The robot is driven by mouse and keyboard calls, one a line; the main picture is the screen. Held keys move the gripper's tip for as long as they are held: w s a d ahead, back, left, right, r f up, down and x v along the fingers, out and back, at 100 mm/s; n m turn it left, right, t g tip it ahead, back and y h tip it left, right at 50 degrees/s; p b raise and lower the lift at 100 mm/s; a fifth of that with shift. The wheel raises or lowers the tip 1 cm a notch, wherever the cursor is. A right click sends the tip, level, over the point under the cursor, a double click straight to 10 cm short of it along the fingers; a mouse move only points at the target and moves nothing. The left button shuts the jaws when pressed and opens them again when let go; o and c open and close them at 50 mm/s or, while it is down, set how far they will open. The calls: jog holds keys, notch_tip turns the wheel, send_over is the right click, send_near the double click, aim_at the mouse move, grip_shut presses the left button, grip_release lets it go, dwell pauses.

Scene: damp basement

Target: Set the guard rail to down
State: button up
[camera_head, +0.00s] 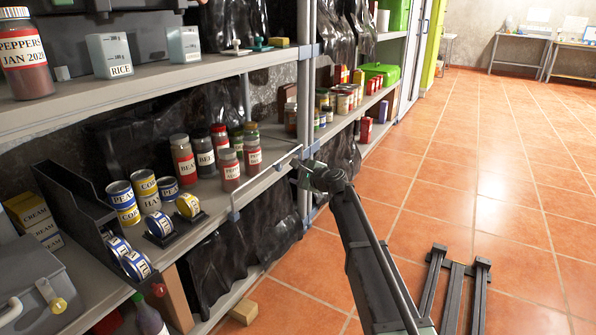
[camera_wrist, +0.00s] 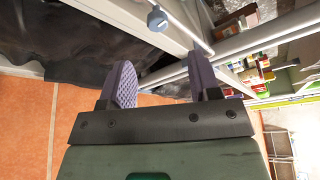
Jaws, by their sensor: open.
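The guard rail (camera_head: 265,169) is a thin pale bar along the front edge of the middle shelf (camera_head: 262,187). It stands raised above the edge, in front of jars. In the wrist view a thin pale bar (camera_wrist: 188,27), which looks like the rail, runs beyond the fingers, with a small blue-grey knob (camera_wrist: 157,19) beside it. My gripper (camera_head: 297,172) is at the rail's far right end in the head view. In the wrist view my gripper (camera_wrist: 163,84) has its two fingers spread with nothing between them. Whether a finger touches the rail I cannot tell.
A shelf post (camera_head: 305,95) rises beside my gripper. Black plastic sheeting (camera_head: 245,245) hangs below the shelf. The tiled floor (camera_head: 470,165) to the right is mostly open.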

aim_at(280, 168)
jog(key=b+x, duration=0.2)
jog(key=x, duration=0.9)
jog(key=shift+s+a+f, duration=0.1)
jog(key=shift+s, duration=0.05)
jog(key=shift+c, duration=0.3)
grip_shut()
